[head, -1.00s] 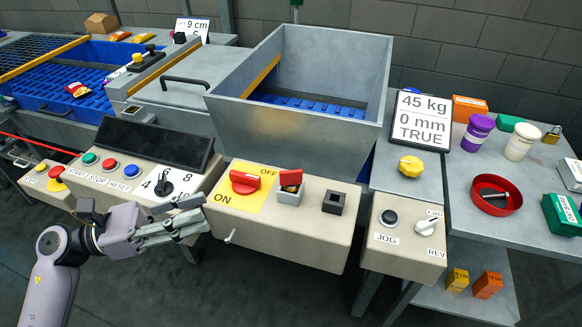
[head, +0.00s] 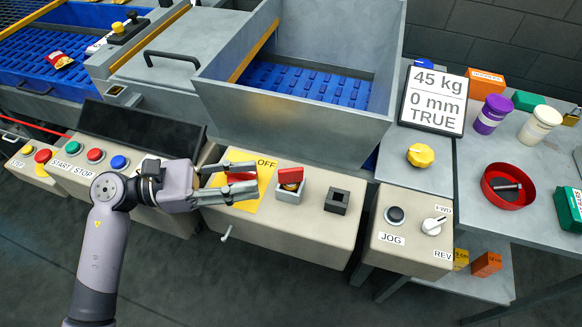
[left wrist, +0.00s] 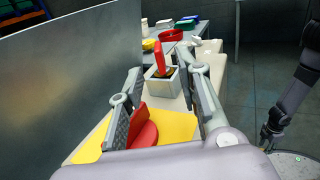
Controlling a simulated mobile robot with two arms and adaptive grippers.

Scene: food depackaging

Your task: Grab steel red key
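The red key (head: 290,175) sits upright in a small grey box (head: 291,191) on the beige control panel. The key also shows in the left wrist view (left wrist: 159,58), ahead between my fingertips and apart from them. My left gripper (head: 253,178) is open and empty, just left of the key in the head view. Its fingers cover much of a red rotary knob on the yellow ON/OFF plate (head: 266,178). In the left wrist view the knob (left wrist: 143,130) lies low by the left finger. My right arm's dark end shows small at right; its finger state is unclear.
A dark square socket (head: 337,200) stands right of the key box. The tall grey hopper wall (head: 290,125) rises behind the panel. A JOG box (head: 408,240) stands to the right. A red round tray (head: 508,187) is on the far right table.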

